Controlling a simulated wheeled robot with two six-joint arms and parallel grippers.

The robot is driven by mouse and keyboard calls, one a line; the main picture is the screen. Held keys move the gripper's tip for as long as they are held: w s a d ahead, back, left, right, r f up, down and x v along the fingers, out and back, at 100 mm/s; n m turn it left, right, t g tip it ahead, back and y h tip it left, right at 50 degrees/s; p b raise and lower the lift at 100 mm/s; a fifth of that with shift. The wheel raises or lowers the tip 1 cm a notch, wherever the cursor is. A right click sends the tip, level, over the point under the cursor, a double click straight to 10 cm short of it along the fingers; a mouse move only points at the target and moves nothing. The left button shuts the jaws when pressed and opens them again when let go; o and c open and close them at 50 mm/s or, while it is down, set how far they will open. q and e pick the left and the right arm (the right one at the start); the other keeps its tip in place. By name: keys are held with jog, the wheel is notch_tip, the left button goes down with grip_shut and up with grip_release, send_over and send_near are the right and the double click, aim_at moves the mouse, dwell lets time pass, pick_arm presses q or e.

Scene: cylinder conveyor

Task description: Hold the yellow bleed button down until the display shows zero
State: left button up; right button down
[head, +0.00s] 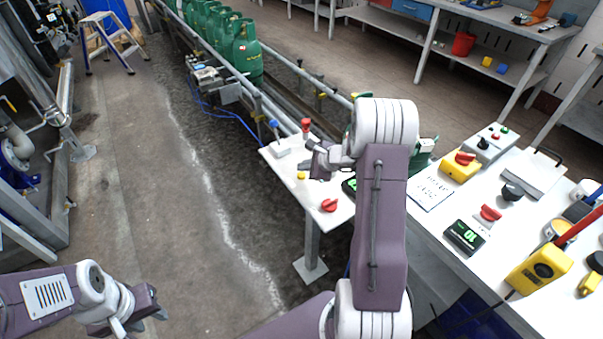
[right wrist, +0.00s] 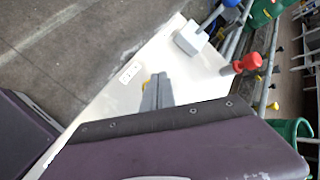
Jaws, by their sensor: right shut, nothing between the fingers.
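The yellow button (head: 301,176) sits on a small white table (head: 283,160) in the head view. In the right wrist view, a bit of yellow (right wrist: 145,87) shows beside the fingertips. My right gripper (head: 317,168) is shut and empty, close to the button; its closed fingers also show in the right wrist view (right wrist: 158,92). I cannot tell whether they touch the button. A dark display with green digits (head: 349,187) is partly hidden behind my right arm, and its reading is unclear. My left gripper (head: 152,304) is low at the left, away from the table; its jaw opening is unclear.
A red knob (head: 329,205) and a red-topped handle (head: 305,126) are on the small table. Green cylinders (head: 243,52) stand on the conveyor behind. The right bench (head: 440,215) holds another green-digit display (head: 465,237), a yellow device (head: 540,270) and knobs.

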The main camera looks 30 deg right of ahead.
aim_at(304, 176)
notch_tip(304, 176, up, 5)
jog(key=p, duration=0.4)
dwell(0.5)
